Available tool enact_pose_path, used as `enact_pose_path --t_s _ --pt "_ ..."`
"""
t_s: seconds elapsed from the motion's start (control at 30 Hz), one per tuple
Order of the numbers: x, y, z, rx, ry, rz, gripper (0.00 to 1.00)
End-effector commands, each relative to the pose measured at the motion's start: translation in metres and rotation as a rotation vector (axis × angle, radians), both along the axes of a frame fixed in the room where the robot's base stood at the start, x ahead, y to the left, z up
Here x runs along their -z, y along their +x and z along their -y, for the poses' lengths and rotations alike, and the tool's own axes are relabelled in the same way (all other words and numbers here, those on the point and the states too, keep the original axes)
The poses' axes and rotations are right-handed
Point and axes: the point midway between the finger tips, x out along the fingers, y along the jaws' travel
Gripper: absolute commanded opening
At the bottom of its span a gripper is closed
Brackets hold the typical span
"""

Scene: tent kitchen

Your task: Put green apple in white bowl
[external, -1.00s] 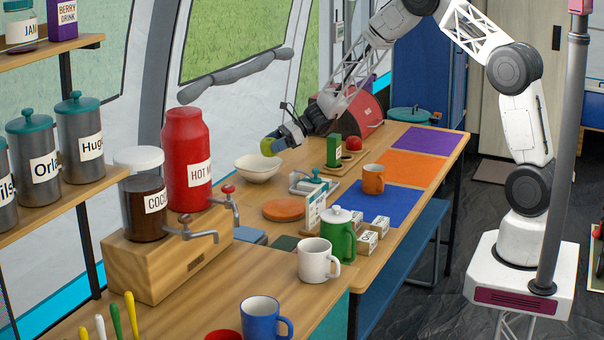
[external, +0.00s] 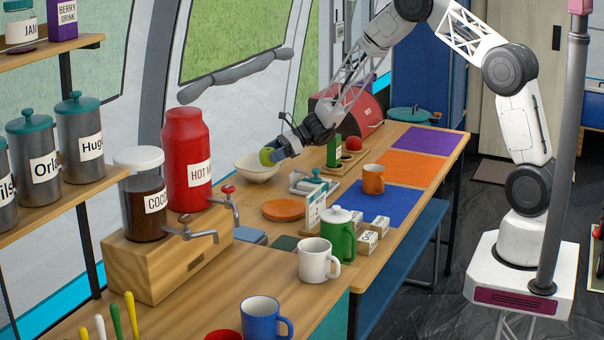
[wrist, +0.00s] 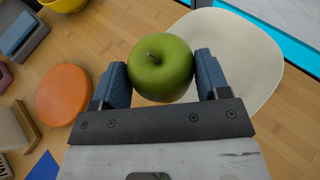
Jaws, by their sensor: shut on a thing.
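The green apple (wrist: 160,68) is held between the two blue finger pads of my gripper (wrist: 160,78) in the wrist view. In the external view my gripper (external: 274,154) holds the apple (external: 266,158) at the white bowl's right rim, largely in front of the bowl. The white bowl (external: 245,165) stands on the wooden counter. In the wrist view the bowl (wrist: 250,60) lies behind and to the right of the apple, partly covered by the apple and gripper. Its visible inside is empty. The exact height of the apple above the bowl is hard to tell.
An orange disc (external: 284,210) lies on the counter in front of the bowl. A red dispenser (external: 188,165) stands to its left. A green box (external: 334,151) and a red round object (external: 354,144) stand to its right. A green pot (external: 338,238) stands nearer the camera.

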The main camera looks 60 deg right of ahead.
Motion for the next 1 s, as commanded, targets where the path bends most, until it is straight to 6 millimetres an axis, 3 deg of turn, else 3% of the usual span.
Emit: enact_pose_path --t_s 0.77,0.8,0.93,1.0 --pt "0.011 0.0 0.0 0.0 -0.001 0.001 0.43" --pt "0.011 0.0 0.0 0.0 -0.001 0.001 0.72" --pt "0.011 0.0 0.0 0.0 -0.001 0.001 0.92" --pt "0.011 0.0 0.0 0.0 -0.001 0.001 0.94"
